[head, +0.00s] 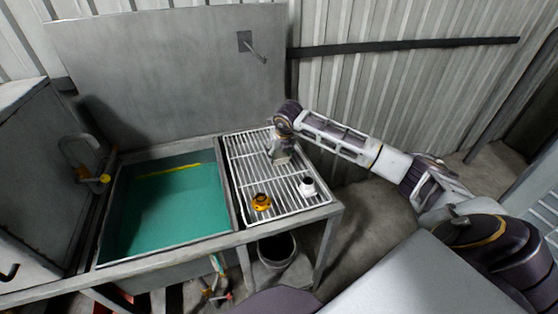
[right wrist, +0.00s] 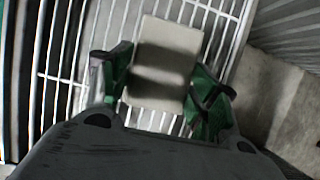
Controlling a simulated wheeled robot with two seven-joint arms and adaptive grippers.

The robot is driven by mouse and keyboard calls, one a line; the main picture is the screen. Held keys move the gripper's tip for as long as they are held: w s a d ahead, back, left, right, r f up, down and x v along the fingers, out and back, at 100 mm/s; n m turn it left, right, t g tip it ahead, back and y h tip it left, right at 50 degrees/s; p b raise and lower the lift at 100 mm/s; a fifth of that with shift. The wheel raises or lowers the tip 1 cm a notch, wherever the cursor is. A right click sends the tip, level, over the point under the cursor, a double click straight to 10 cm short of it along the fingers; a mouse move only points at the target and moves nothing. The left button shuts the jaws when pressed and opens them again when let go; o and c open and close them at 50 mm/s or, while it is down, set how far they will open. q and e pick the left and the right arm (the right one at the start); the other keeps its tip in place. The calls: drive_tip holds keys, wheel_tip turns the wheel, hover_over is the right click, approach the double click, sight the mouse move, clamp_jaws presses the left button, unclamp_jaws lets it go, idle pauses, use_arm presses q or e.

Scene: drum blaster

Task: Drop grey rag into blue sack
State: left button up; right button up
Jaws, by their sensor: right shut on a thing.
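The grey rag (right wrist: 168,42) shows in the right wrist view as a pale grey, flat, rectangular piece between the green fingers. My right gripper (right wrist: 160,78) is shut on it, over the wire rack. In the head view my right gripper (head: 280,156) points down at the back middle of the rack. The rag is hard to tell from the gripper there. I cannot make out a blue sack in either view. My left gripper is not in view.
The wire rack (head: 244,160) also holds an orange item (head: 261,202) and a white item (head: 307,187) near its front. A basin of teal liquid (head: 170,212) lies left of it. A dark bucket (head: 277,251) stands below. A metal panel (head: 165,70) rises behind.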

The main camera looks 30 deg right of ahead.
sight(279, 154)
wheel_tip(279, 154, up, 4)
drive_tip(key=shift+f, duration=0.1)
drive_tip(key=shift+r, duration=0.7)
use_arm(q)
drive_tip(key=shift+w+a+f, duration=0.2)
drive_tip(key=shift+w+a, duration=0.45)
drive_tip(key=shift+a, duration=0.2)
